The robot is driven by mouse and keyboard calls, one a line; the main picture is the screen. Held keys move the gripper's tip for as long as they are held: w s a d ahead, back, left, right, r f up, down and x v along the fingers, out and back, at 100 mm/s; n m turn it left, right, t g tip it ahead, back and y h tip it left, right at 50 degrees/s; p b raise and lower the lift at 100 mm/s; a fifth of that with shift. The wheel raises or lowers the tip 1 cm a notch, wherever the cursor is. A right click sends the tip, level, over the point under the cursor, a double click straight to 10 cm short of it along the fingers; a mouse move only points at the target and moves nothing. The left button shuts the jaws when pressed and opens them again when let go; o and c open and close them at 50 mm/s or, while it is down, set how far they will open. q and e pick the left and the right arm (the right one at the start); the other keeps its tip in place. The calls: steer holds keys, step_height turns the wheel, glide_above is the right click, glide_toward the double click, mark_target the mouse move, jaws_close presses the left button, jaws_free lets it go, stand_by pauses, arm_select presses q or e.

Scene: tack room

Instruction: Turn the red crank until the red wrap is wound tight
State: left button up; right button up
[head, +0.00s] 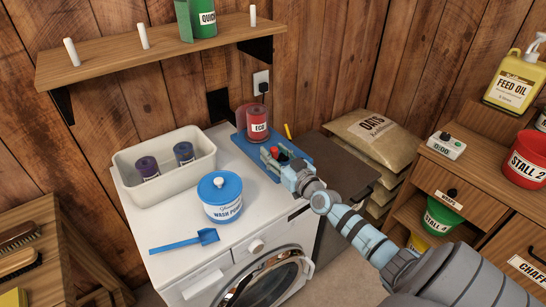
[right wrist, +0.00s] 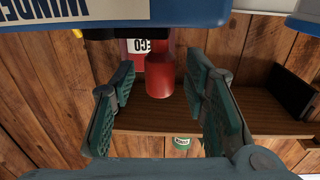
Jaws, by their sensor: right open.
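The red wrap (head: 257,128), a roll with an ECO label, stands upright on the blue winder base (head: 295,148) at the back right of the washing machine. Part of it shows in the right wrist view (right wrist: 132,70). The red crank's handle (right wrist: 160,76) is between the open fingers of my right gripper (right wrist: 162,110), apparently untouched, with space on both sides. In the head view, this gripper (head: 276,161) is over the winder base and hides most of the crank. My left gripper is not in view. How tight the wrap is, I cannot tell.
On the white washing machine (head: 180,212) are a cream bin (head: 202,172) with two dark rolls, a blue-lidded tub (head: 221,200) and a blue scoop (head: 185,240). A wooden shelf (head: 150,50) hangs above. Feed sacks (head: 372,138) and a cabinet stand right.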

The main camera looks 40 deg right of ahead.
steer(key=shift+w, duration=0.45)
steer(key=shift+r, duration=0.1)
